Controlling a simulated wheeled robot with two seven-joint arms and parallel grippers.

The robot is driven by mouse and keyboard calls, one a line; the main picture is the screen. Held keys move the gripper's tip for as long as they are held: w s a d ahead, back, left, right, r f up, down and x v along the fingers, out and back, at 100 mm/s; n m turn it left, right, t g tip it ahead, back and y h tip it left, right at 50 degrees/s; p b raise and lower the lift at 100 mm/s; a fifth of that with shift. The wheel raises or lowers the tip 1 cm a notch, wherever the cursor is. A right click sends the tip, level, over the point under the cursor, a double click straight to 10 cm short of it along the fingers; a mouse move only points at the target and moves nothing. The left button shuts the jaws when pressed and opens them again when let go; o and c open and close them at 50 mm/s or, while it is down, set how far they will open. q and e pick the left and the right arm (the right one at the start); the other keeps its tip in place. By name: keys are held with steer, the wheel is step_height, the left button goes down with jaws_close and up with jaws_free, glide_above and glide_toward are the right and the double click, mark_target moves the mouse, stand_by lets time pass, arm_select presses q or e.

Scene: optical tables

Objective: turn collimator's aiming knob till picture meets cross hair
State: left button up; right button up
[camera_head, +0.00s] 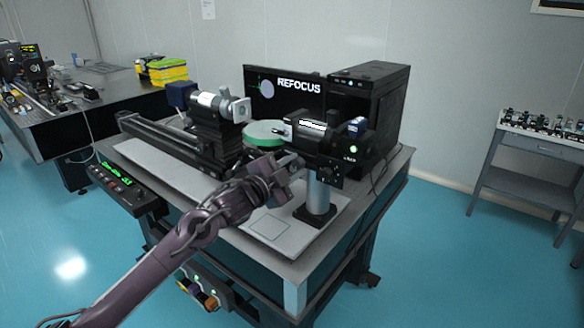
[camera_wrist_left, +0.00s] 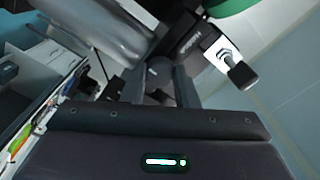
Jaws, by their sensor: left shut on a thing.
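The collimator (camera_head: 312,133) is a dark barrel with a green light, held on a silver post (camera_head: 318,193) at the table's front right. My left gripper (camera_head: 289,172) is just below and left of the barrel, shut on a small knob of the collimator. A second dark knob (camera_wrist_left: 241,75) sticks out from a white plate to the right.
A black computer case (camera_head: 372,105) stands behind the collimator. A rail with a silver-barrelled instrument (camera_head: 213,104) and a green disc (camera_head: 264,133) lie to the left. A control box with green digits (camera_head: 128,186) hangs at the table's left edge.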

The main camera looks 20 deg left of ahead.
arm_select(q)
steer(key=n+p, duration=0.3)
steer(key=n, duration=0.1)
steer(key=shift+r, duration=0.1)
steer(key=shift+n+p, duration=1.6)
steer(key=shift+n, duration=0.6)
steer(key=shift+f, duration=0.2)
steer(key=o, duration=1)
